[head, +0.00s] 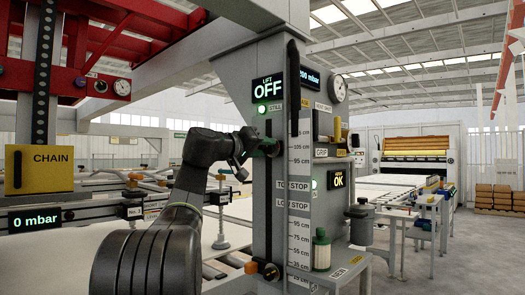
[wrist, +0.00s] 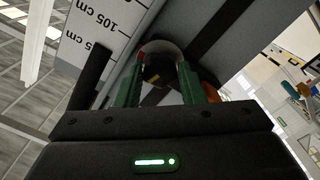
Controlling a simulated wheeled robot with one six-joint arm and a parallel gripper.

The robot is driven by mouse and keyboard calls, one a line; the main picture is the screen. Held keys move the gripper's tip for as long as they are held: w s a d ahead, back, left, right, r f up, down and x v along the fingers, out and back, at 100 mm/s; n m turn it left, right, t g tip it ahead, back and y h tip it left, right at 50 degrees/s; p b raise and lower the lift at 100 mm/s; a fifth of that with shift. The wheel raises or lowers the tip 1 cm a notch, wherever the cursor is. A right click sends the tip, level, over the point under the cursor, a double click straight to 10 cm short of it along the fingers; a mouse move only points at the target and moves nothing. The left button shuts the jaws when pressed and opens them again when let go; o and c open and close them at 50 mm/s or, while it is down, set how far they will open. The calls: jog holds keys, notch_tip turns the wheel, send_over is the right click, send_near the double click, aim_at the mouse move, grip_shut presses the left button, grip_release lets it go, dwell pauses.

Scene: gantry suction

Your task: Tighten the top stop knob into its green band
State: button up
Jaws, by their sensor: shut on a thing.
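My gripper (head: 270,147) is at the left face of the grey column in the head view, beside the height scale. In the wrist view its two green fingers (wrist: 160,72) are shut on a dark round knob (wrist: 160,50) with a reddish edge, the top stop knob. The fingers hide much of it. In the head view the knob is hidden behind my gripper. I cannot make out its green band or pointer in either view. The labels TOP STOP (head: 293,184) and LOW STOP (head: 293,204) are on the column.
The lower stop with an orange end (head: 251,268) is near the column's foot. The lift display (head: 268,88) reads OFF, with a green lamp by STILL. Another display (head: 337,180) reads OK. A yellow CHAIN box (head: 40,168) hangs at left. White panels lie behind my arm.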

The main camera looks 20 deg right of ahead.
dwell(0.3)
jog(key=o, duration=1)
jog(key=shift+a, duration=0.1)
jog(key=v, duration=1.3)
jog(key=shift+s+a, duration=0.1)
jog(key=shift+a, duration=0.25)
